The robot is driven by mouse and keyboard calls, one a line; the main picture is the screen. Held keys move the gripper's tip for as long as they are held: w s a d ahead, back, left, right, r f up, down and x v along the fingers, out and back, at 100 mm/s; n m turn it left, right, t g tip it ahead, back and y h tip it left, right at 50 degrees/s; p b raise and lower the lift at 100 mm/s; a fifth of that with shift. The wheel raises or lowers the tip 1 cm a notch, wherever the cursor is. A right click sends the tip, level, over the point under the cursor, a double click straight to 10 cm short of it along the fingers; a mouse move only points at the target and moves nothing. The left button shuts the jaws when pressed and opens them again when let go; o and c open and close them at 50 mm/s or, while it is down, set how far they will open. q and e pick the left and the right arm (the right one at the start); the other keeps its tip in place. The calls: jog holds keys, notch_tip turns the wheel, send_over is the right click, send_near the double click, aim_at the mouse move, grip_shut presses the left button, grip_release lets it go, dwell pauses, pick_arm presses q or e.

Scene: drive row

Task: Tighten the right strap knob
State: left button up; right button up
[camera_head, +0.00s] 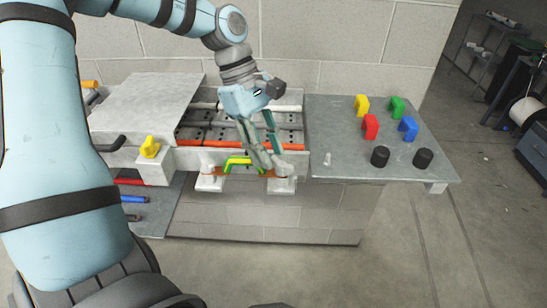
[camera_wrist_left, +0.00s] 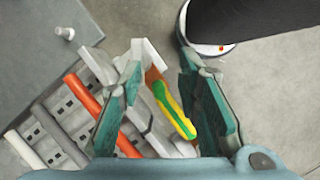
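My left gripper (camera_head: 270,165) reaches down to the front of the drive row, at the right end of an orange strap (camera_head: 220,176). Its fingers are apart in the left wrist view (camera_wrist_left: 160,45). A pale bracket end (camera_head: 284,184) shows beneath the fingers; I cannot make out the right strap knob for certain, as the fingers cover part of this spot. A yellow-green handle (camera_head: 237,161) stands at the strap; in the left wrist view this handle (camera_wrist_left: 173,110) lies between the fingers, deeper down. I cannot tell whether a finger touches the bracket. My right gripper is not in view.
A grey side shelf (camera_head: 340,140) on the right bears yellow (camera_head: 361,105), red (camera_head: 370,127), green (camera_head: 397,107) and blue (camera_head: 408,129) pieces and two black knobs (camera_head: 380,156). A yellow clip (camera_head: 150,147) sits left. The floor in front is clear.

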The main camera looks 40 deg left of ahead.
aim_at(281, 161)
pick_arm(q)
jog(key=w+f, duration=0.1)
jog(key=w+d+f, duration=0.1)
jog(key=shift+d+f, duration=0.1)
jog(key=shift+f, duration=0.25)
jog(key=shift+w+d+f, duration=0.1)
jog(key=shift+w+f, duration=0.15)
jog(key=shift+w, duration=0.25)
jog(key=shift+w+d+f, duration=0.1)
jog(key=shift+w+f, duration=0.15)
jog(key=shift+w, duration=0.2)
jog(key=shift+a, duration=0.1)
jog(key=shift+s+a+r, duration=0.1)
jog(key=shift+s, duration=0.2)
jog(key=shift+c, duration=0.5)
jog(key=shift+s, duration=0.35)
jog(key=c, duration=0.6)
grip_shut()
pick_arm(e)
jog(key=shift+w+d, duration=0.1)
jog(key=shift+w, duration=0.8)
